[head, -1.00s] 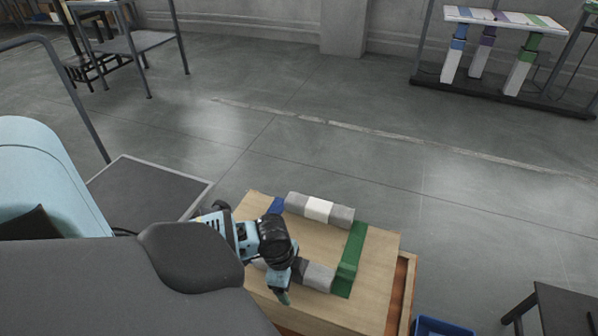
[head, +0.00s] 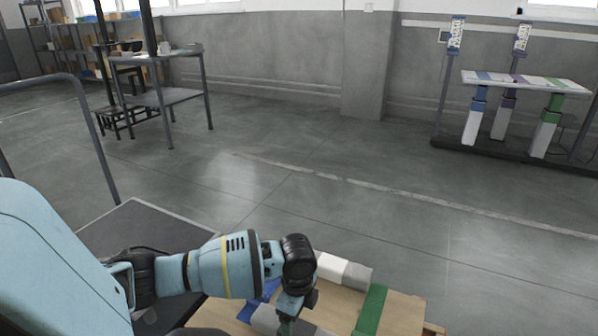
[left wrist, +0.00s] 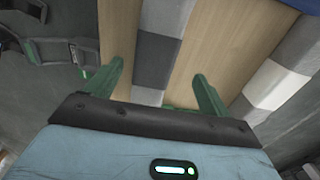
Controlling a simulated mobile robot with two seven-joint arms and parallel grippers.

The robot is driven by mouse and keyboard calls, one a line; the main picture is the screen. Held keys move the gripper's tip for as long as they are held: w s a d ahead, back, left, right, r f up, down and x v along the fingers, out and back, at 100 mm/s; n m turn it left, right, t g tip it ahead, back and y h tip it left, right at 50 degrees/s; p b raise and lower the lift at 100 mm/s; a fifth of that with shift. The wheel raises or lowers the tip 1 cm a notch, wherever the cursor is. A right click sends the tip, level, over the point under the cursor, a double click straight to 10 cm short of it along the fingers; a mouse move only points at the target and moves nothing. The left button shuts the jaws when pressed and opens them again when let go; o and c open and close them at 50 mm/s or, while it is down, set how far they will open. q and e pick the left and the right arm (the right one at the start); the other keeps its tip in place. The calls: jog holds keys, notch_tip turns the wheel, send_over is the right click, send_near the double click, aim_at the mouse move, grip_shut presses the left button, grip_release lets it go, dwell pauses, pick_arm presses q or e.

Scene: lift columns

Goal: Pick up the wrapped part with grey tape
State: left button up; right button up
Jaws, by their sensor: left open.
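The wrapped part with grey tape (left wrist: 155,60) is a pale grey bundle with a dark grey band, lying on the wooden table top. In the left wrist view it runs between the two green fingers of my left gripper (left wrist: 160,80), which is open with a finger on each side of it. I cannot tell whether the fingers touch it. In the head view my left gripper (head: 287,326) is at the bottom edge, and the near part (head: 264,319) is mostly hidden by it and the frame edge. My right gripper is not in view.
A second wrapped part with a white band (head: 334,268) lies behind; it also shows at the right in the left wrist view (left wrist: 270,82). A green strip (head: 371,310) and a blue strip (head: 250,308) lie on the wooden top (head: 403,315).

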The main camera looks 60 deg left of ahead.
aim_at(298, 328)
pick_arm(q)
jog(key=shift+d+f, duration=0.1)
jog(key=shift+f, duration=0.1)
jog(key=f+b, duration=0.2)
jog(key=f, duration=0.2)
jog(key=shift+s+d+f+b, duration=0.25)
jog(key=shift+d+b, duration=0.05)
jog(key=shift+b, duration=0.1)
jog(key=shift+f, duration=0.15)
jog(key=c, duration=1.3)
jog(key=shift+w, duration=0.1)
jog(key=shift+c, duration=0.9)
jog(key=shift+r, duration=0.25)
